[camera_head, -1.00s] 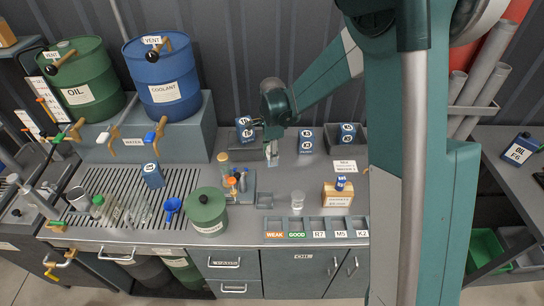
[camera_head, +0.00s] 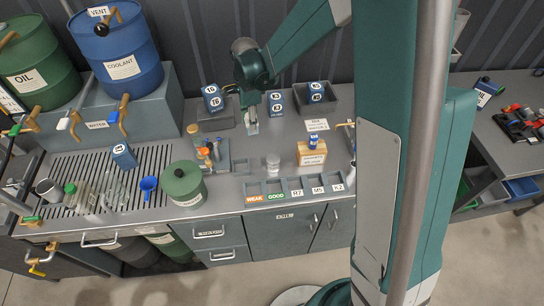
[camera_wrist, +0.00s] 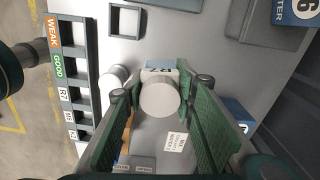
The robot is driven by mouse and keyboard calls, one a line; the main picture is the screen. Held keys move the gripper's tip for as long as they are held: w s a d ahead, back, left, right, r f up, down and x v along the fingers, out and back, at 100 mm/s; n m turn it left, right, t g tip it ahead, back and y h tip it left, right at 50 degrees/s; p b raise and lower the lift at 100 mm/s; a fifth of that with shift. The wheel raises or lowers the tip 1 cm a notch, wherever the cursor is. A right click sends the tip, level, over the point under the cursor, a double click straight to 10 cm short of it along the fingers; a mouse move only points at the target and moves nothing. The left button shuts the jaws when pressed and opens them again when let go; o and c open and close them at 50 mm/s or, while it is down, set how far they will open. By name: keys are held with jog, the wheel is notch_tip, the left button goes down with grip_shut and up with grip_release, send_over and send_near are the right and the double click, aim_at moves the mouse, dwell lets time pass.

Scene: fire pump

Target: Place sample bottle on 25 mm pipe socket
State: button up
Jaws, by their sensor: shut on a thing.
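My gripper (camera_wrist: 163,86) shows in the wrist view with green-padded fingers on both sides of a small white-capped bottle (camera_wrist: 160,99), and is shut on it. A label, apparently R7, shows beside its cap. In the head view my gripper (camera_head: 250,118) points down near the back of the bench, and the pale bottle (camera_head: 251,127) is between its fingers. I cannot tell whether the bottle's base touches the bench. I cannot make out which thing is the 25 mm pipe socket.
Blue boxes (camera_head: 276,103) and a grey bin (camera_head: 316,100) stand close behind and right of my gripper. A green canister (camera_head: 184,184) is at front left.

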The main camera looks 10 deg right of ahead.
notch_tip(320, 180, up, 5)
jog(key=m, duration=0.2)
send_over(273, 158)
jog(key=shift+f+p, duration=0.1)
jog(key=shift+p, duration=0.3)
jog(key=shift+f, duration=0.15)
jog(key=shift+f, duration=2.8)
jog(key=shift+f, duration=0.1)
jog(key=shift+f, duration=2)
jog(key=shift+f, duration=0.1)
